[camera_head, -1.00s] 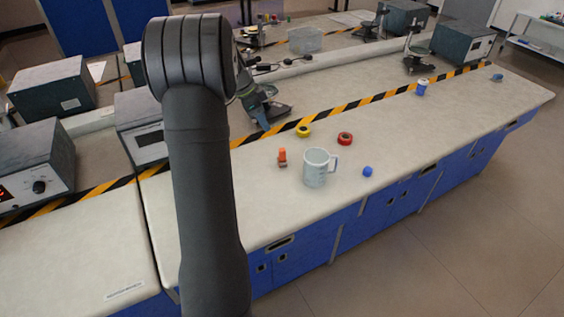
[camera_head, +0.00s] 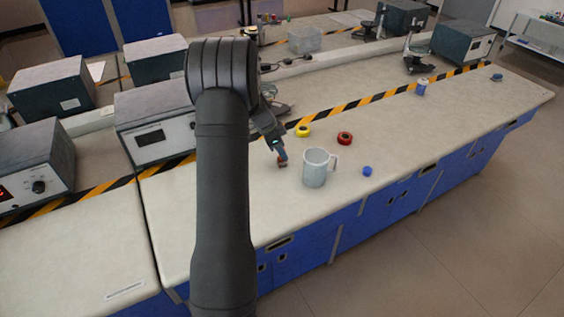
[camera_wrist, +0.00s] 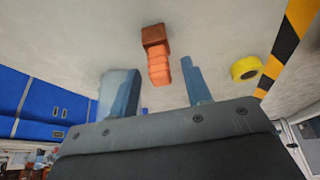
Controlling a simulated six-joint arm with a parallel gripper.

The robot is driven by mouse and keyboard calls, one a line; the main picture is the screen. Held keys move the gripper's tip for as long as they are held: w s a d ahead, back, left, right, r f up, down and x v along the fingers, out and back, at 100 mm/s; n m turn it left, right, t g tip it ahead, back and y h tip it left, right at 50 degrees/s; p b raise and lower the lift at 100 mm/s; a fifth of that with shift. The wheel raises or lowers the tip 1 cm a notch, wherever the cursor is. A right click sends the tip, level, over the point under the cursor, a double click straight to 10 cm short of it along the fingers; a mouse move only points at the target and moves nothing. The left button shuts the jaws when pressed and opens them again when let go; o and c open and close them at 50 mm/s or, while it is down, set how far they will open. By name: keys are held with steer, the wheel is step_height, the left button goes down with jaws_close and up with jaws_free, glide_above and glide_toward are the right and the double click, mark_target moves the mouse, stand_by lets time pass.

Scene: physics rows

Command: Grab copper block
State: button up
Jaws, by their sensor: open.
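A small brown copper block (camera_head: 282,163) sits on the bench left of a pale mug (camera_head: 315,168). In the wrist view the copper block (camera_wrist: 153,34) lies beyond the fingertips, with a ridged orange piece (camera_wrist: 160,68) directly against it on the near side; I cannot tell whether the orange piece is stacked on it. My gripper (camera_head: 281,154) is above the block and hides most of the orange piece in the head view. In the wrist view my gripper (camera_wrist: 156,66) is open, its bluish fingers on either side of the orange piece with gaps visible.
A yellow roll (camera_head: 303,131) and a red roll (camera_head: 345,138) lie behind the mug. A small blue object (camera_head: 367,171) lies right of the mug, near the bench's front edge. Striped tape (camera_head: 350,106) runs along the bench. The bench (camera_head: 430,125) is mostly clear further right.

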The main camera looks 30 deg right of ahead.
steer(key=shift+d+f, duration=0.25)
steer(key=shift+f, duration=0.4)
steer(key=shift+c, duration=0.5)
steer(key=shift+r, duration=0.1)
jaws_close()
